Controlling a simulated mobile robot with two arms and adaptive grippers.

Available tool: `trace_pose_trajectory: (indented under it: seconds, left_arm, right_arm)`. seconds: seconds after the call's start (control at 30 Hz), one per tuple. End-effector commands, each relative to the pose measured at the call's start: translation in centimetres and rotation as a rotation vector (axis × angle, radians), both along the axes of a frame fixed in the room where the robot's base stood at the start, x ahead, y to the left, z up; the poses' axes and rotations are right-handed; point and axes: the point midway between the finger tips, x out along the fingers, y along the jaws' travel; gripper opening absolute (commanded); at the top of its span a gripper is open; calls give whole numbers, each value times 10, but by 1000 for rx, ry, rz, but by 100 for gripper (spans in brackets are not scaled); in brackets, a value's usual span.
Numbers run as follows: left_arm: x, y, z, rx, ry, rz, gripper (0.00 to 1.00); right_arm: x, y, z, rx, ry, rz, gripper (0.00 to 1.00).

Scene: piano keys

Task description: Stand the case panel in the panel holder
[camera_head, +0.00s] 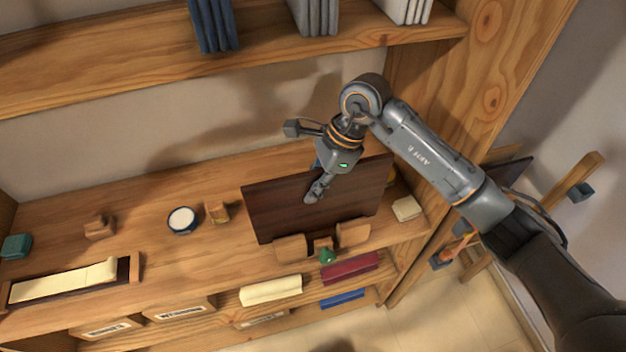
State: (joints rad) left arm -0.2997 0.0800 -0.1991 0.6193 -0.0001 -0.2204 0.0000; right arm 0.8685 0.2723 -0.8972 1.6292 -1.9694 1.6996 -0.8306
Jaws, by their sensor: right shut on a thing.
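The case panel (275,208) is a dark brown rectangular board. It is roughly upright, with its long lower edge close to the shelf top. My right gripper (316,190) is shut on the panel near the middle of its face and upper edge. The panel holder (290,248) shows as light wooden blocks in front of the panel's lower edge, with a second block (353,233) to the right. The panel's lower edge is partly hidden behind these blocks, so I cannot tell whether it rests in the holder. My left gripper is not in view.
A round white-topped dish (182,220) and small wooden blocks (100,227) stand left of the panel. A tray (134,268) with a cream strip lies at far left, near a teal block (16,246). A pale block (406,209) is close on the right. Books stand on the shelf above.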

Motion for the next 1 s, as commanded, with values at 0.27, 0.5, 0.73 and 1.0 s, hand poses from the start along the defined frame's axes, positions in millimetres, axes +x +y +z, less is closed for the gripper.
trace_pose_trajectory:
  seconds: [0.27, 0.5, 0.73, 1.0]
  left_arm:
    - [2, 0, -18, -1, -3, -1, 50]
    - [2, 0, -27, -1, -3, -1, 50]
    - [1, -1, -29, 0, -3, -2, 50]
    - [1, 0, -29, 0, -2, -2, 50]
  right_arm:
    - [1, 0, -22, 2, -4, -1, 0]
    - [1, 0, -31, 2, -3, 0, 0]
    - [1, 0, -32, 3, -2, 0, 0]
    - [1, 0, -32, 2, -2, -1, 25]
